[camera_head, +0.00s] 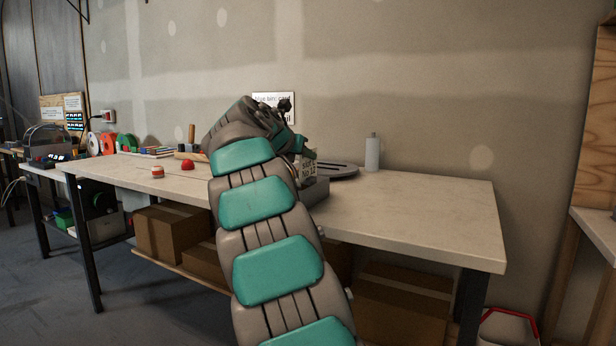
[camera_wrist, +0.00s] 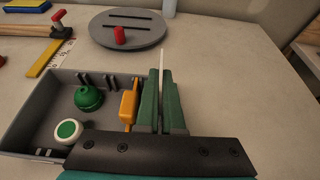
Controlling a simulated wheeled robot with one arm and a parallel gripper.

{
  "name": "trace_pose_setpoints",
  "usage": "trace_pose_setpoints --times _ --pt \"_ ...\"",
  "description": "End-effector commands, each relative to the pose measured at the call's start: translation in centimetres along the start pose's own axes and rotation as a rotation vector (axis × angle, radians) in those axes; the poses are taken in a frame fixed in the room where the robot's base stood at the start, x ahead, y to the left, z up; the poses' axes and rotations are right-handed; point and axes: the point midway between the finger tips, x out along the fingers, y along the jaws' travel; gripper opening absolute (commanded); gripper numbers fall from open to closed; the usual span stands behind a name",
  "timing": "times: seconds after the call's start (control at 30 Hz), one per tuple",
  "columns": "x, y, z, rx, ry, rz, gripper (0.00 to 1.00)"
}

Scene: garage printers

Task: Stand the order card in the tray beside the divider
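My gripper (camera_wrist: 161,88) is shut on the order card (camera_wrist: 161,62), whose thin white edge shows upright between the green fingers in the wrist view. My gripper is over the tray's right part. I cannot tell whether the card touches the tray floor, and I cannot clearly make out the divider.
The tray holds a green knob (camera_wrist: 88,97), a white-and-green round piece (camera_wrist: 68,131) and an orange piece (camera_wrist: 129,104) close to the left finger. A grey disc (camera_wrist: 127,30) with a red piece lies behind. The bench (camera_head: 430,205) is clear at right.

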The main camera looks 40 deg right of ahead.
Motion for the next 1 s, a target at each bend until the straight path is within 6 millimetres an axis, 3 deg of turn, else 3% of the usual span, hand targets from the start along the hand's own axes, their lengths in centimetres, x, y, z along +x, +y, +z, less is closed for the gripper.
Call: trace_pose_setpoints --times 0.5,0.87,1.0 --pt "1.5 -0.1 -3.8 0.001 -0.001 -0.001 0.00" --pt "1.6 -0.1 -4.0 0.001 0.001 -0.001 0.00" --pt "1.7 0.0 -4.2 0.002 0.001 -0.001 0.17"
